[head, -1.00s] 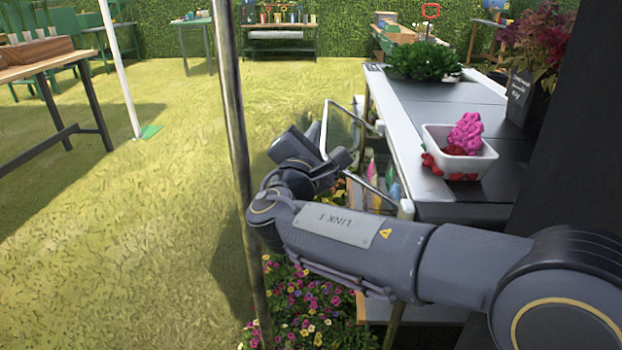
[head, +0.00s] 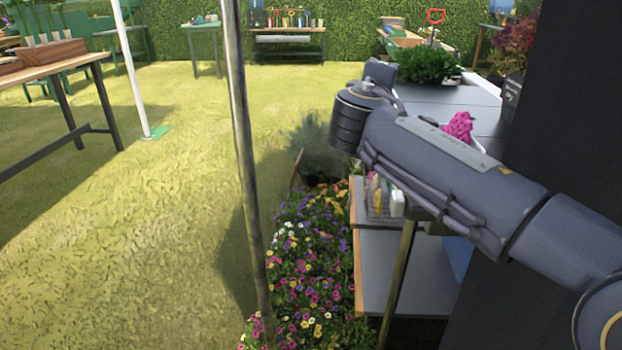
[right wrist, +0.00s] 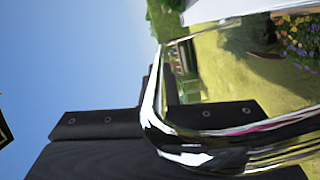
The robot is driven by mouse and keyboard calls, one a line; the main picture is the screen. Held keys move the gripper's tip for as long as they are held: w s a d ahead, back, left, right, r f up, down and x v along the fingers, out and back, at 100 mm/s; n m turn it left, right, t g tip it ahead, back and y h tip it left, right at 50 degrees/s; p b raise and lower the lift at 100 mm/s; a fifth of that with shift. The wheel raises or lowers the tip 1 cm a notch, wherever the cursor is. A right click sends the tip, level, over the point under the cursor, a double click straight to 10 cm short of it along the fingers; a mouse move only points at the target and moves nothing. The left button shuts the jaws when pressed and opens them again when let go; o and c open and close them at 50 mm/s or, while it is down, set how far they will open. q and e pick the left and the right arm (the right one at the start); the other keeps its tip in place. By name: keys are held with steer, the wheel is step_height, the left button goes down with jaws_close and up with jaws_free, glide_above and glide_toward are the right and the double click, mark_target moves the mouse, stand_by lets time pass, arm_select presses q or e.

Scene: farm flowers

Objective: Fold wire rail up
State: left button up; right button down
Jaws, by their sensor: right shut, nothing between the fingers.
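In the right wrist view a shiny chrome wire rail (right wrist: 152,118) bends round a corner close in front of the camera, crossing over the dark fingers of my right gripper (right wrist: 138,122). The fingers are shut with nothing between them. I cannot tell whether they touch the rail. In the head view my right arm reaches over the side of the dark-topped table (head: 455,93), and my right gripper is mostly hidden behind the wrist. The rail is not visible there. My left gripper is out of view.
A thin metal pole (head: 240,150) stands in front, left of my arm. Flowers (head: 305,270) grow beside the table's lower shelf (head: 400,270). Open grass lies to the left.

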steer(key=shift+d+m, duration=0.6)
steer(key=shift+d, duration=0.45)
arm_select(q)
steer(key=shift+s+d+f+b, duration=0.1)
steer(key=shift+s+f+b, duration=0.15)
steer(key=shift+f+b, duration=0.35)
arm_select(e)
steer(key=shift+d+m+g, duration=0.3)
steer(key=shift+d+m, duration=0.4)
steer(key=shift+d, duration=0.4)
steer(key=shift+w+d, duration=0.1)
steer(key=shift+r, duration=0.1)
